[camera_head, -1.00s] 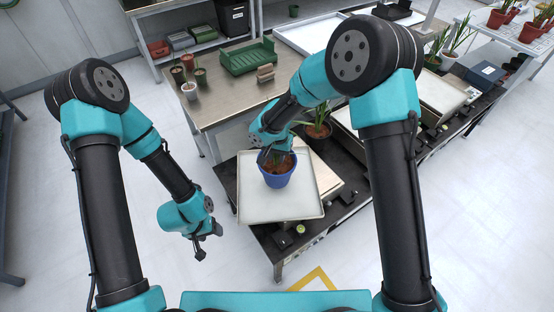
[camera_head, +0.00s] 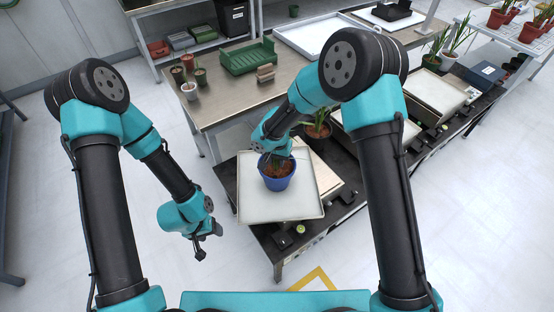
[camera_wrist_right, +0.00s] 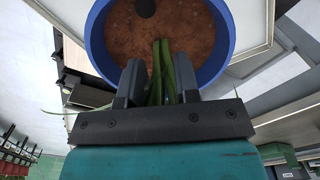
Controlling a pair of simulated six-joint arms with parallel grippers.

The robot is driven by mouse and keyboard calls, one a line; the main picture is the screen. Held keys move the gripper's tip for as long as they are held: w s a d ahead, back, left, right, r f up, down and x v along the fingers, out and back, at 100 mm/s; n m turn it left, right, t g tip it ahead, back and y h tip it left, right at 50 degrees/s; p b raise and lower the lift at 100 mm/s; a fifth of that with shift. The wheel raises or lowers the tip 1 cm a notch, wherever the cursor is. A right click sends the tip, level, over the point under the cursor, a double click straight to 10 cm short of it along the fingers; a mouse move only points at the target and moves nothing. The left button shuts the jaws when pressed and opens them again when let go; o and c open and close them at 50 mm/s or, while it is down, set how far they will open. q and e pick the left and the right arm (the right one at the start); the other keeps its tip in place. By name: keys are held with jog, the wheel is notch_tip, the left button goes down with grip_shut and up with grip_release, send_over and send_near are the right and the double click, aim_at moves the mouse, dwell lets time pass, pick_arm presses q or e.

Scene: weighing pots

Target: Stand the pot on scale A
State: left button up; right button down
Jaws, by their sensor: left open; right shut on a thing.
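The blue pot (camera_head: 277,181) with brown soil and green leaves is upright over the pale square tray (camera_head: 252,207) of the nearest scale. I cannot tell whether its base touches the tray. No letter is readable on this scale. My right gripper (camera_head: 274,151) is at the pot's far side. In the right wrist view the blue pot (camera_wrist_right: 97,45) fills the top middle, and green leaves pass between the fingers of my right gripper (camera_wrist_right: 158,78). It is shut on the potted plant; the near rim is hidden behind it. My left gripper (camera_head: 205,243) is open and empty, left of the bench.
More pale trays (camera_head: 440,93) line the dark bench to the right. A metal table (camera_head: 222,105) at the back holds small pots and a green crate (camera_head: 248,56). Floor is clear at the left.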

jog(key=c, duration=0.8)
grip_release()
jog(key=shift+c, duration=0.2)
notch_tip(320, 180, up, 12)
jog(key=shift+r, duration=0.1)
